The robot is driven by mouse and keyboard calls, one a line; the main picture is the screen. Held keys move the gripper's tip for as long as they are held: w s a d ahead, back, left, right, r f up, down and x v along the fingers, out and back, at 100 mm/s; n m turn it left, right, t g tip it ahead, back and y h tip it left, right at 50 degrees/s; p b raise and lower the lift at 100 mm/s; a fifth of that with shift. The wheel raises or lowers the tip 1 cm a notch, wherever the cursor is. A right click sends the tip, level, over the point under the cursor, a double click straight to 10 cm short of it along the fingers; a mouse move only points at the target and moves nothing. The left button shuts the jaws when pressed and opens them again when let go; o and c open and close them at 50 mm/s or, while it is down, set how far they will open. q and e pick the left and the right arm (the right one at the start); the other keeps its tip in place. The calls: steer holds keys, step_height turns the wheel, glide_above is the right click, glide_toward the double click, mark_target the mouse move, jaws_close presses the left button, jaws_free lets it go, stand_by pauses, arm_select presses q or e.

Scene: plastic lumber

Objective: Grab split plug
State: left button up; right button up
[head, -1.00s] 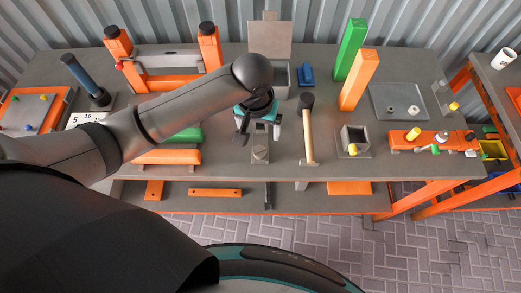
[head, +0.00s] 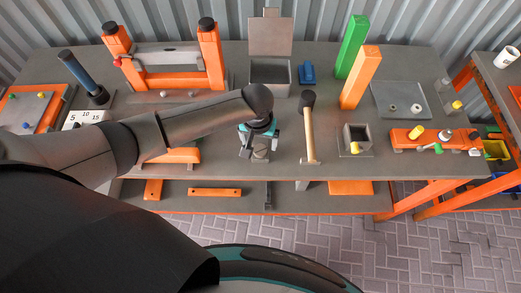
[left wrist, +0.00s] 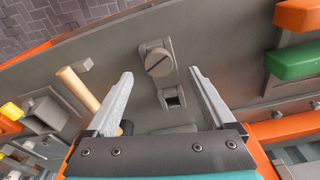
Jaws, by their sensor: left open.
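A grey round plug with a slot across its face (left wrist: 158,62), which looks like the split plug, sits on a small grey block on the bench. A grey piece with a square hole (left wrist: 173,98) is beside it. In the head view the grey block (head: 261,154) is partly hidden under my left gripper (head: 258,138). In the left wrist view my left gripper (left wrist: 161,73) is open and empty, with its fingertips on either side of the plug; whether they touch it cannot be told. My right gripper is not in view.
A hammer with a wooden handle (head: 310,135) lies close to the right of the gripper. An open grey box (head: 270,86) stands behind. A square grey holder (head: 356,135) is further right.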

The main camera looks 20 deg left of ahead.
mark_target(260, 149)
arm_select(q)
steer(key=shift+w+f+b, duration=0.15)
steer(key=shift+f+b, duration=0.05)
steer(key=shift+f, duration=0.85)
steer(key=shift+w+f+b, duration=0.15)
steer(key=shift+f, duration=0.9)
jaws_close()
